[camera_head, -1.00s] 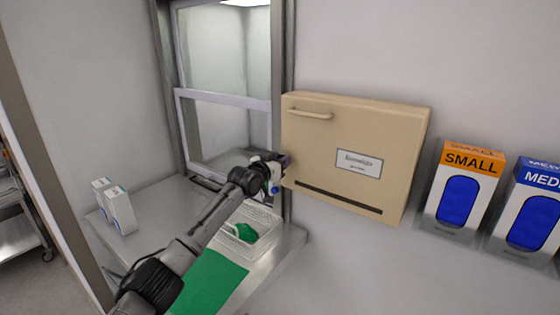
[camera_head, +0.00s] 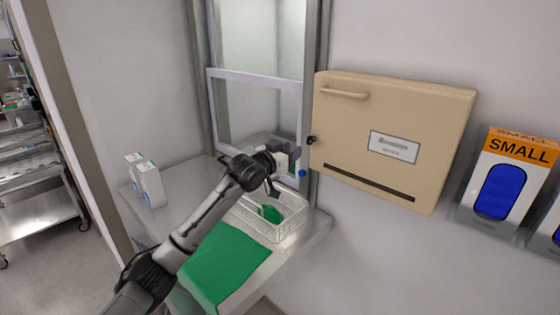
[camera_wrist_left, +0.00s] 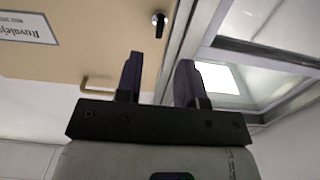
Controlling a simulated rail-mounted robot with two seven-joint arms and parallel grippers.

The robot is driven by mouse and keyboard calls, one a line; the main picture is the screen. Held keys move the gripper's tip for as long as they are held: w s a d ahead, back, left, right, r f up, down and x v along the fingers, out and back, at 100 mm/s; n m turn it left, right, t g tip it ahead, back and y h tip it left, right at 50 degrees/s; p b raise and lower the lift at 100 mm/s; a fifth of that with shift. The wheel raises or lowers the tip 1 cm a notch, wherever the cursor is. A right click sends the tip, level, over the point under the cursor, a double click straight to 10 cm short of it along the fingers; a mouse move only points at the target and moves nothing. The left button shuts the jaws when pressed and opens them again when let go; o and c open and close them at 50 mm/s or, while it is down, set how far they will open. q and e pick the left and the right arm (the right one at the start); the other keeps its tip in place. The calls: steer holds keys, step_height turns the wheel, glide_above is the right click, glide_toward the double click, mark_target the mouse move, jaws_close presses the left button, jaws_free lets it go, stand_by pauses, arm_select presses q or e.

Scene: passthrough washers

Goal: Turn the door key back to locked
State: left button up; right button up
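The small black key (camera_head: 311,140) sits in the lock near the left edge of the beige cabinet door (camera_head: 345,130). In the left wrist view the key (camera_wrist_left: 159,22) shows a black head over a bright metal ring, on the cabinet's beige face (camera_wrist_left: 105,45). My left gripper (camera_head: 297,160) is just left of and below the key in the head view. In the left wrist view its two dark fingers (camera_wrist_left: 158,78) are apart, with nothing between them, and the key lies beyond the tips, untouched. My right gripper is not in view.
A sliding glass hatch (camera_head: 262,78) stands left of the cabinet. Below it a steel shelf (camera_head: 185,195) holds a white wire basket (camera_head: 290,222) with a green item, a green cloth (camera_head: 225,262) and two white boxes (camera_head: 150,185). A glove box (camera_head: 497,190) is at right.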

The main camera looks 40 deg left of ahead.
arm_select(q)
steer(key=s+b, duration=0.1)
steer(key=s, duration=0.3)
steer(key=shift+s, duration=0.1)
stand_by(0.4)
